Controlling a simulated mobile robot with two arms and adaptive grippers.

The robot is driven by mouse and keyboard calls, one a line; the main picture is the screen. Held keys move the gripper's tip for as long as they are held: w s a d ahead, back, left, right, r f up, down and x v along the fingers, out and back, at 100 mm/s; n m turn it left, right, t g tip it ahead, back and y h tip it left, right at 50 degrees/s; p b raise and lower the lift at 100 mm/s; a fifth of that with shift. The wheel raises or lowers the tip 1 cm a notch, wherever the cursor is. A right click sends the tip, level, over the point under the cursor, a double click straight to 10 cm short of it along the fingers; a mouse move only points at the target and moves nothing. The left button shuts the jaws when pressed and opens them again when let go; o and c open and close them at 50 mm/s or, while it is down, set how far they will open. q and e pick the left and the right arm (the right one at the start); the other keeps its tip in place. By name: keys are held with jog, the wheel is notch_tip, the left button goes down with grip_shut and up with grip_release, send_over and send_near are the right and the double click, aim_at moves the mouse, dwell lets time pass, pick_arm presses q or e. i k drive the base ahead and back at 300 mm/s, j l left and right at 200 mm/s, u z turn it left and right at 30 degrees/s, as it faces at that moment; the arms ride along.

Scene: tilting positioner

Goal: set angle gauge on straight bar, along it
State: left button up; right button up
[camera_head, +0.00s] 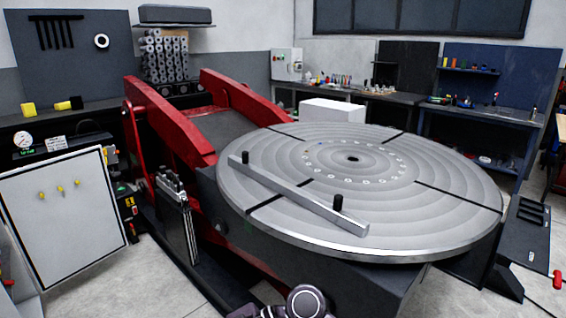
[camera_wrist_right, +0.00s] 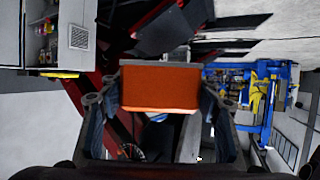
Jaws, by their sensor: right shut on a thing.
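The straight bar (camera_head: 297,194) is a long grey metal bar. It lies aslant across the near left part of the round grooved turntable (camera_head: 440,222), with a black knob near each end. In the right wrist view my right gripper (camera_wrist_right: 158,98) is shut on an orange box-shaped thing, which I take to be the angle gauge (camera_wrist_right: 160,86). Its face is plain from this side, and any dial is hidden. The bar is not recognisable in the wrist view.
The turntable tilts slightly and sits on a dark base with red arms (camera_head: 165,120). A white cabinet (camera_head: 66,215) stands at the left. Workbenches (camera_head: 470,112) line the back wall. The bar's top is bare between its knobs.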

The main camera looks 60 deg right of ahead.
aim_at(307, 195)
jog(key=i+z, duration=0.4)
jog(key=i+j+z, duration=0.15)
jog(key=i+z, duration=0.2)
jog(key=i, duration=0.25)
jog(key=i+j+z, duration=0.5)
jog(key=i+z, duration=0.3)
jog(key=i+j+z, duration=0.25)
jog(key=z, duration=0.15)
jog(key=i+j+z, duration=0.65)
jog(key=z, duration=0.2)
jog(key=j, duration=0.05)
